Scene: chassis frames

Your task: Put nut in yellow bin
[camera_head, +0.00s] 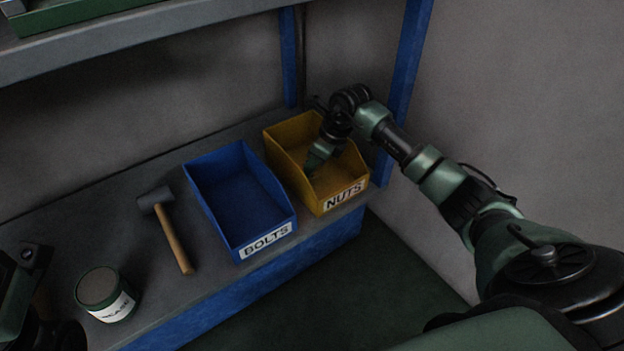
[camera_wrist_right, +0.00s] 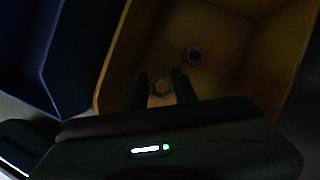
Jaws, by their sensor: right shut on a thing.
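The yellow bin (camera_head: 291,180) labelled NUTS stands at the right end of the shelf. My right gripper (camera_head: 311,171) reaches down into it from above. In the right wrist view, my right gripper (camera_wrist_right: 161,86) is shut on a small nut (camera_wrist_right: 161,87), held between the fingertips inside the yellow bin (camera_wrist_right: 117,72). Another nut (camera_wrist_right: 194,55) lies on the bin floor beyond the fingertips. In the head view the nuts are too small or hidden to make out. Part of my left arm shows at the lower left edge; its fingers are not visible.
A blue bin (camera_head: 236,195) labelled BOLTS stands just left of the yellow bin. A hammer (camera_head: 170,230) and a green can (camera_head: 105,294) are on the shelf (camera_head: 75,228) further left. A blue post (camera_head: 408,70) rises behind my right arm, and an upper shelf (camera_head: 130,32) overhangs.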

